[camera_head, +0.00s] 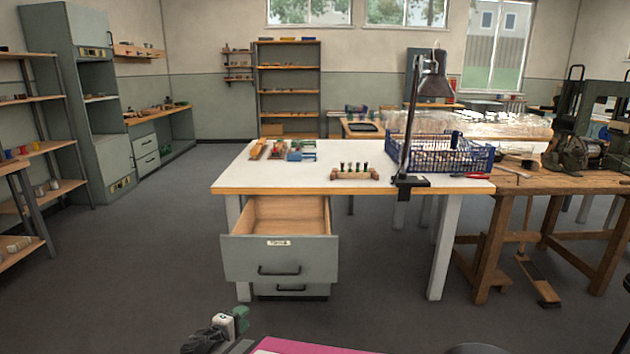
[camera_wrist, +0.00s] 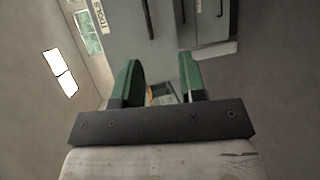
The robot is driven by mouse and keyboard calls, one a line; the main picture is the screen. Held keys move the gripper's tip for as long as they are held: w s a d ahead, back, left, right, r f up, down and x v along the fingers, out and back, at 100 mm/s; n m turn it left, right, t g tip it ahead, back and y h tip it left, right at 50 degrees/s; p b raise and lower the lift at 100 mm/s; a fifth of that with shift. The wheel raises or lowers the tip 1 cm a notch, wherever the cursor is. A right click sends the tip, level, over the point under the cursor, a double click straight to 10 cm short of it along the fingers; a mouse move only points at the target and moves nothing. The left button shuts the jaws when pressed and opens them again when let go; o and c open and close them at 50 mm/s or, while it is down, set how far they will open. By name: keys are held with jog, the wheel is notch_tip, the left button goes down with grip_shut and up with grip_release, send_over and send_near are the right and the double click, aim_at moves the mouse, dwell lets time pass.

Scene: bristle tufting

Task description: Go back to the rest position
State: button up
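My gripper shows at the bottom of the head view as a small green and dark part (camera_head: 238,318), low and in front of the white-topped table (camera_head: 225,183), well apart from it. In the wrist view its two green fingers (camera_wrist: 160,80) stand apart. Nothing is held between them; a small orange and pale patch in the gap appears to lie beyond, too small to identify. Below the table a grey drawer (camera_head: 280,257) is pulled open, and the visible part of its wooden inside is bare.
A blue crate (camera_head: 440,153), a black lamp (camera_head: 410,130), a brush-like wooden block (camera_head: 354,173) and several small tools are on the table. A wooden workbench (camera_head: 540,182) stands at right, shelving (camera_head: 290,85) behind. The floor (camera_head: 160,260) at left is clear.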

jog(key=w+d+f+m+g+y, duration=0.1)
jog(key=d+m+g, duration=0.3)
jog(key=d, duration=0.9)
jog(key=w+d+f+m+g+y, duration=0.2)
jog(key=w+d+m+g+y, duration=0.1)
jog(key=d, duration=1.1)
jog(key=w+d+f+m+g+y, duration=0.1)
jog(key=w+d+m+g, duration=0.3)
jog(key=d, duration=0.9)
jog(key=m+g+y, duration=0.1)
jog(key=m+g, duration=0.2)
jog(key=shift+w+d+f+y, duration=0.2)
jog(key=shift+d+f+y, duration=0.1)
jog(key=shift+d, duration=0.05)
